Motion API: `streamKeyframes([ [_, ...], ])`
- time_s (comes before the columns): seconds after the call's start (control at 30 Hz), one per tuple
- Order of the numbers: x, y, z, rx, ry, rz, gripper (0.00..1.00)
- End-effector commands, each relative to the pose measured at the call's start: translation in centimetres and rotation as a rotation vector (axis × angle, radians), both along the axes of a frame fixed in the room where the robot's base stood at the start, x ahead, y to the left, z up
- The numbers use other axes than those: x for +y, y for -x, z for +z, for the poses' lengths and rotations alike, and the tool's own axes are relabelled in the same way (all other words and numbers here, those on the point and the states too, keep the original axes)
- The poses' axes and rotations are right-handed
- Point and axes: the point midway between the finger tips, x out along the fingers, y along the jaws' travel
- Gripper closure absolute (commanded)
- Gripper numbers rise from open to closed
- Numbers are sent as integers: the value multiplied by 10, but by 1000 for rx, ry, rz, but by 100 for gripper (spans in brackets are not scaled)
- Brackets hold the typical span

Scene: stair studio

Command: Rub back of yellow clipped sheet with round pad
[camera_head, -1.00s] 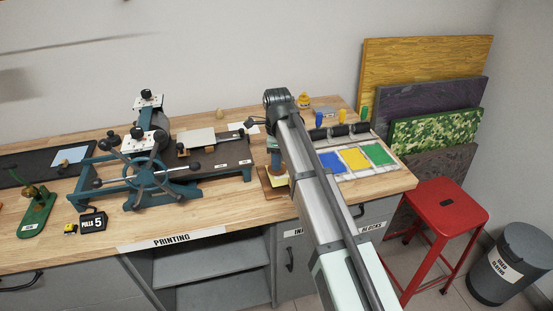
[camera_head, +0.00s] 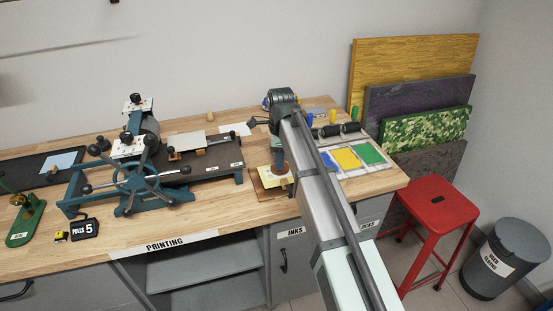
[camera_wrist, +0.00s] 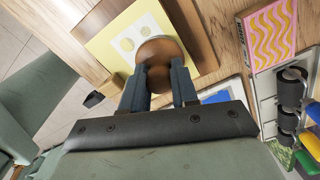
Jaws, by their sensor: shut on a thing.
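My gripper (camera_wrist: 160,90) points down and is shut on the brown round pad (camera_wrist: 156,49). In the wrist view the pad is at or just above the yellow sheet (camera_wrist: 103,47), over its right part; contact is hard to tell. The sheet shows a pale panel with faint round marks and lies on a brown wooden board (camera_wrist: 188,17). The pad hides part of the sheet. The clip cannot be made out.
The blue printing press (camera_head: 132,180) stands to the left. Ink slabs in blue, yellow and green (camera_head: 345,158) and black rollers (camera_wrist: 290,90) lie to the right. A pink and yellow patterned block (camera_wrist: 268,38) is near them. A red stool (camera_head: 430,205) stands beyond the bench.

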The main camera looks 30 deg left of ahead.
Motion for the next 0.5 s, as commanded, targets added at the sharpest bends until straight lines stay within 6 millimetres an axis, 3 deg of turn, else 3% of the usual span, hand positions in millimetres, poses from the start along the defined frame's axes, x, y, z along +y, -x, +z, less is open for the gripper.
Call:
streamKeyframes([
  [0.5, -12, -12, -1, 0, 0, -1, 96],
])
